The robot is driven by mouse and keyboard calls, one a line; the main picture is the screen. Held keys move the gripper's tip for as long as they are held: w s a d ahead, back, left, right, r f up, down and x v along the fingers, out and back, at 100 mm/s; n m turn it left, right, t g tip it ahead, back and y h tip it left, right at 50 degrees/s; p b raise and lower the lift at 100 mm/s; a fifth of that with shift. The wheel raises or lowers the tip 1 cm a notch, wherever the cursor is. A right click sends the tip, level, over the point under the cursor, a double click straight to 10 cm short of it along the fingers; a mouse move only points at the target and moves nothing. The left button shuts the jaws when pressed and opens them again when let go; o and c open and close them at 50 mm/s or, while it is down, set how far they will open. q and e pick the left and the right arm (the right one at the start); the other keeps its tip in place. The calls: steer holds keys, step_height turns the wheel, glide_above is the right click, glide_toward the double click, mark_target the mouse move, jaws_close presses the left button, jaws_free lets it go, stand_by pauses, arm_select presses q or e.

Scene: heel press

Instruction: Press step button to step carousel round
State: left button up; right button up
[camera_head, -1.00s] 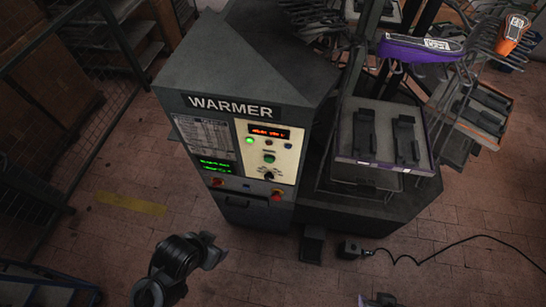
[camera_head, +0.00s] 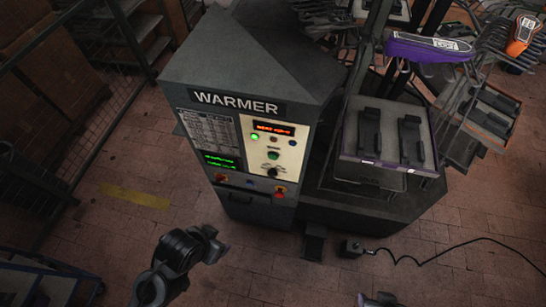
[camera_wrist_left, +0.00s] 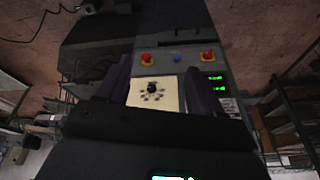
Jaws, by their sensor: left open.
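The warmer (camera_head: 250,75) has a cream control panel (camera_head: 291,149) with a lit green lamp (camera_head: 254,136), a green button (camera_head: 273,155) and a black knob (camera_head: 272,169). A blue button (camera_head: 250,184) sits lower, between two red knobs. I cannot read which is the step button. The carousel's near tray (camera_head: 388,165), with two dark heel-shaped holders, stands right of the panel. My left gripper (camera_head: 216,244) is below and in front of the warmer, apart from it. In the left wrist view it (camera_wrist_left: 160,88) is open and empty, with the knob (camera_wrist_left: 152,88) showing between its fingers.
A black pedal-like block (camera_head: 315,243) and a cabled foot switch (camera_head: 352,248) are on the brick floor. Mesh fencing (camera_head: 100,130) stands left. A purple item (camera_head: 430,47) and an orange one (camera_head: 523,35) sit upper right. A dark part (camera_head: 383,299), possibly my right arm, shows at the bottom edge.

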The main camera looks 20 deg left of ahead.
arm_select(q)
jaws_close()
stand_by(1.6)
